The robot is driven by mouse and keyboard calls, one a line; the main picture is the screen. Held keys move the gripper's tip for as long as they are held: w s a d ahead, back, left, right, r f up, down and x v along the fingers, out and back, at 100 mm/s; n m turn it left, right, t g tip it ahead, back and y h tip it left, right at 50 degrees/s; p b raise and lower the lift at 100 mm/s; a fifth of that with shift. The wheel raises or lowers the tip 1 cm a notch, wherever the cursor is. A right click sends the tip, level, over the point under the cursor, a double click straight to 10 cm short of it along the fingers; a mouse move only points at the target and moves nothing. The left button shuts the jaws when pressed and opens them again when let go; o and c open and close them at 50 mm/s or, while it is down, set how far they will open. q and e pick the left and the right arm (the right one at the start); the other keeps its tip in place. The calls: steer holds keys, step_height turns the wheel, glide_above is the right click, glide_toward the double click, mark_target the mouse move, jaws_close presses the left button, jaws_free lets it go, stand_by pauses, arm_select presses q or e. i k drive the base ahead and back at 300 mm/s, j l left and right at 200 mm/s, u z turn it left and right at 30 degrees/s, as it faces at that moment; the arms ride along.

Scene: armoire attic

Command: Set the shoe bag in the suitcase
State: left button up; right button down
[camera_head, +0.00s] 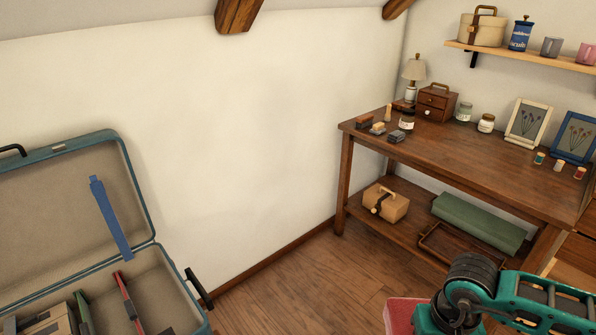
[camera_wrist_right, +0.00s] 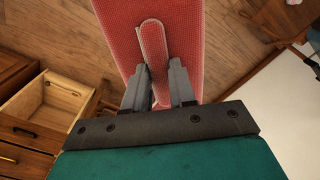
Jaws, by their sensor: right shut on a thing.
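The teal suitcase (camera_head: 172,268) stands open at the left in the head view, its lid (camera_head: 50,195) raised and its beige inside showing. A red item, a dark green item and a beige item stand in its base, with beige floor visible beside them. The red-pink shoe bag (camera_head: 400,314) shows partly at the bottom of the head view, below my right arm. In the right wrist view, my right gripper (camera_wrist_right: 158,82) is shut on the strap-like tab of the shoe bag (camera_wrist_right: 188,40). My left gripper is not in view.
A wooden table (camera_head: 470,160) with small items stands at the right. Bare floor (camera_head: 290,285) lies between suitcase and table. An open drawer (camera_wrist_right: 48,105) shows in the wrist view.

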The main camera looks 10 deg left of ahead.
mark_target(165, 308)
steer(key=i+u, duration=0.15)
steer(key=u, duration=0.3)
steer(key=i+u, duration=0.1)
steer(key=u, duration=0.3)
steer(key=i+l+u, duration=0.1)
steer(key=u, duration=0.35)
steer(key=l+u, duration=0.2)
steer(key=u, duration=0.25)
steer(key=i+l+u, duration=0.15)
steer(key=u, duration=0.25)
steer(key=i+l+u, duration=0.1)
steer(key=l+u, duration=0.25)
steer(key=i+l+u, duration=0.1)
steer(key=u, duration=0.2)
